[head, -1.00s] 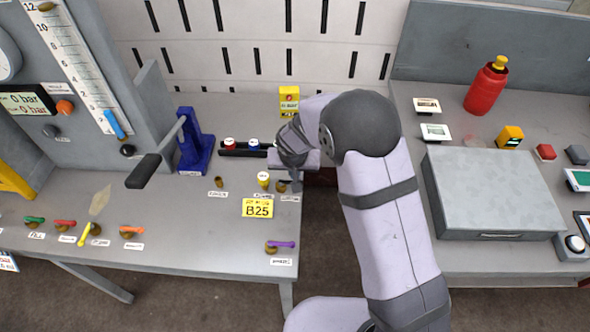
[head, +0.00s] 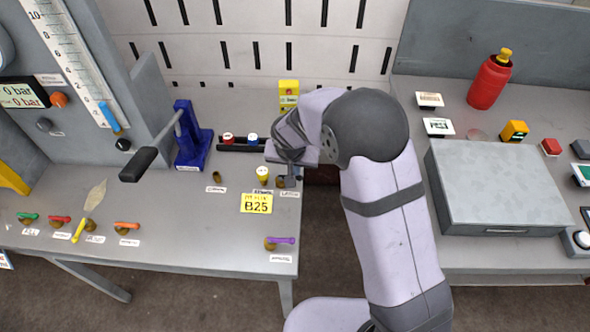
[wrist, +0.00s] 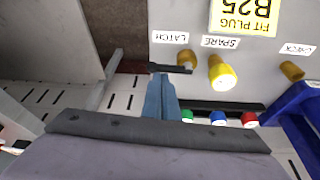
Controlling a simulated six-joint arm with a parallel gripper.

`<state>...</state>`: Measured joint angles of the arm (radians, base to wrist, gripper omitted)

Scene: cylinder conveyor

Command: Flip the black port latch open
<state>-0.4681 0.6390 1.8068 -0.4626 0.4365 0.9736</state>
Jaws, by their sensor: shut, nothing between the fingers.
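The black latch (wrist: 170,69) shows in the wrist view as a dark bar beside the LATCH label (wrist: 170,37). My gripper (wrist: 160,84) is shut and empty, with its blue-grey fingers pointing at the latch. The fingertips overlap the bar's near edge in this view; I cannot tell whether they touch it. In the head view my gripper (head: 289,181) is at the right edge of the left table, over the latch's spot. My wrist and fingers hide most of the latch there.
A yellow plug (head: 263,174) stands just left of my gripper, behind the yellow B25 sign (head: 256,203). A black rack (head: 240,146) with coloured caps lies behind. A blue stand (head: 190,140) with a black-handled lever is farther left. A gap separates the two tables.

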